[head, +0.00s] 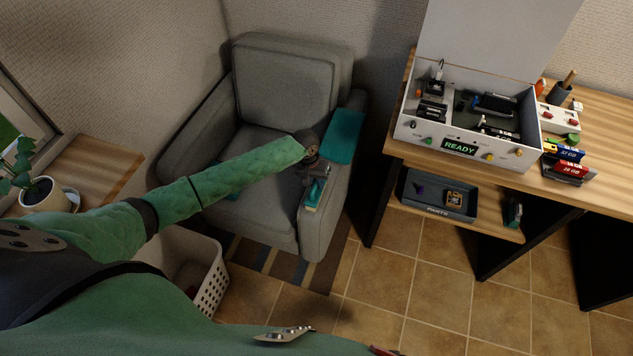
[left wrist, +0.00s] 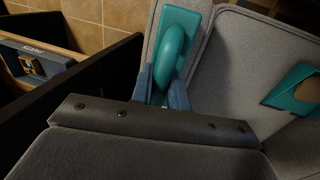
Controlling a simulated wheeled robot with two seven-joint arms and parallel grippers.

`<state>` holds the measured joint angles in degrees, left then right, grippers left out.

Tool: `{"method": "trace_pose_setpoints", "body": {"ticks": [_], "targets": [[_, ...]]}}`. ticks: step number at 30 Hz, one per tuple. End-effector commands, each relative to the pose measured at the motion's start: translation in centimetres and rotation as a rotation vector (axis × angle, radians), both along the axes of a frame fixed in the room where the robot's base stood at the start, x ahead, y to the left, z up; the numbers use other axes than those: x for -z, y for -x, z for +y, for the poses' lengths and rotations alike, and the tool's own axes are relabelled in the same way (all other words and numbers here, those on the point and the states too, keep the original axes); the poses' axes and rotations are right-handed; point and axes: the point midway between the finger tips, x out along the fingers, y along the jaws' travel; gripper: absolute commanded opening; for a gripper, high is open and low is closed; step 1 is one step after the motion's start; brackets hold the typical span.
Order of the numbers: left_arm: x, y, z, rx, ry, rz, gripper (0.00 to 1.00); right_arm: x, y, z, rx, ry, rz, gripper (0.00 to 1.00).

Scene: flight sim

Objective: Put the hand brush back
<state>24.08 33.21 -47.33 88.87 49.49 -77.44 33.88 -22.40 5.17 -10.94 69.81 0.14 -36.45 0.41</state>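The hand brush (head: 313,194), teal with pale bristles, lies at the front end of the armchair's right armrest. In the left wrist view its teal back and curved handle (left wrist: 178,45) show from above. My left gripper (head: 318,170) is over the armrest. In the left wrist view its two blue-grey fingers (left wrist: 160,88) close in on both sides of the handle, with no clear gap. The brush still appears to rest on the armrest. My right gripper is out of view.
The grey armchair (head: 285,85) has a teal cloth (head: 343,136) on its armrest. Another teal piece (left wrist: 293,88) lies on the seat, partly hidden by my arm in the head view. A white basket (head: 208,275) stands in front. A workbench (head: 600,130) with a low shelf holding a parts tray (head: 440,207) is right.

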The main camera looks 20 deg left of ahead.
Motion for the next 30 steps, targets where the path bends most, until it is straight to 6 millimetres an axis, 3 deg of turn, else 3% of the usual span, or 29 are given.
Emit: {"method": "trace_pose_setpoints", "body": {"ticks": [1,3,16,20,30], "targets": [[0.0,0.0,0.0,0.0,0.0,0.0,0.24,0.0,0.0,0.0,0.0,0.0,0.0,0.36],[0.0,0.0,0.0,0.0,0.0,0.0,0.38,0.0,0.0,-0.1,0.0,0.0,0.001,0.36],[-0.8,-0.1,0.1,0.0,0.001,-0.002,0.38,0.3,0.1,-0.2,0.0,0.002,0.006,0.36],[-2.5,-0.1,0.5,-0.001,0.0,-0.003,0.38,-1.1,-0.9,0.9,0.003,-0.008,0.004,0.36],[-8.9,-0.1,1.8,0.0,0.001,-0.003,0.38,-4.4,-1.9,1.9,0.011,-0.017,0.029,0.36]]}}
